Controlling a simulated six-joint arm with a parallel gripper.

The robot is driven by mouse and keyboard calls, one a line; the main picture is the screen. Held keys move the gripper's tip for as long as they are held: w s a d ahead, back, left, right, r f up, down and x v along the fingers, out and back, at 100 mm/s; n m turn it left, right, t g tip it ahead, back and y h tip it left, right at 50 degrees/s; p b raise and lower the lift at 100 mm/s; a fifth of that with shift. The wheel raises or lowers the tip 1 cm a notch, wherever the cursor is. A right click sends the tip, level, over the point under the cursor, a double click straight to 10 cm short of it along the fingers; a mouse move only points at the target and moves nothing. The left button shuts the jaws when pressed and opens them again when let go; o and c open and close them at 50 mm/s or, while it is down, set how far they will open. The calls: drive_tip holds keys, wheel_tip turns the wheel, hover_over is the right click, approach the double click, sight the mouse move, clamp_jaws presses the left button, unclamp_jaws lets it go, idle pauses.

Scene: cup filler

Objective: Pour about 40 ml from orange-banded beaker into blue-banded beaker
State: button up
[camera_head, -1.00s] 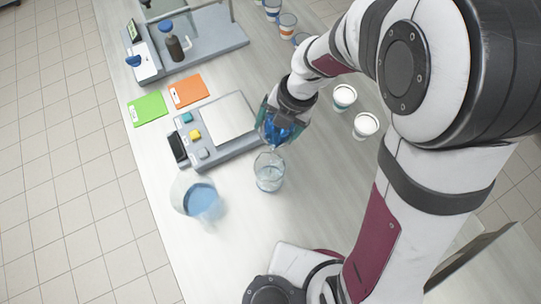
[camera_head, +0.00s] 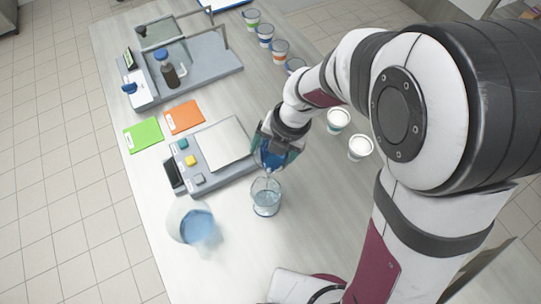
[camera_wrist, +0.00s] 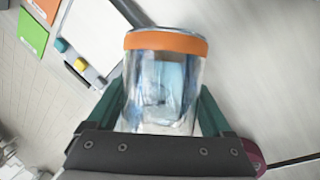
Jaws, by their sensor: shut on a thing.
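My gripper (camera_head: 272,152) is shut on the orange-banded beaker. In the wrist view the beaker (camera_wrist: 160,85) sits between the fingers, its orange band near the rim. In the head view the held beaker (camera_head: 271,161) looks tilted, with blue liquid in it. It is above a clear beaker (camera_head: 266,198) standing on the table, which holds some pale blue liquid. A thin streak shows between the two, but it is too small to be sure it is liquid. The band colour of the standing beaker cannot be made out.
A larger clear vessel with blue liquid (camera_head: 197,226) stands left of the receiving beaker. A grey scale (camera_head: 220,143) lies behind. Two white-topped cups (camera_head: 338,119) stand right, and several banded cups (camera_head: 280,50) stand at the back. Orange (camera_head: 184,117) and green (camera_head: 143,136) cards lie at left.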

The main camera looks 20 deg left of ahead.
idle(0.3)
drive_tip(key=shift+f+g, duration=0.4)
drive_tip(key=shift+g, duration=0.3)
drive_tip(key=g, duration=0.1)
drive_tip(key=f+g, duration=0.1)
drive_tip(key=shift+s+g, duration=0.25)
drive_tip(key=shift+g, duration=0.15)
wheel_tip(320, 180, up, 2)
drive_tip(key=shift+r+m+g, duration=0.2)
drive_tip(key=shift+m+g, duration=0.2)
drive_tip(key=shift+g, duration=0.6)
drive_tip(key=shift+f, duration=0.3)
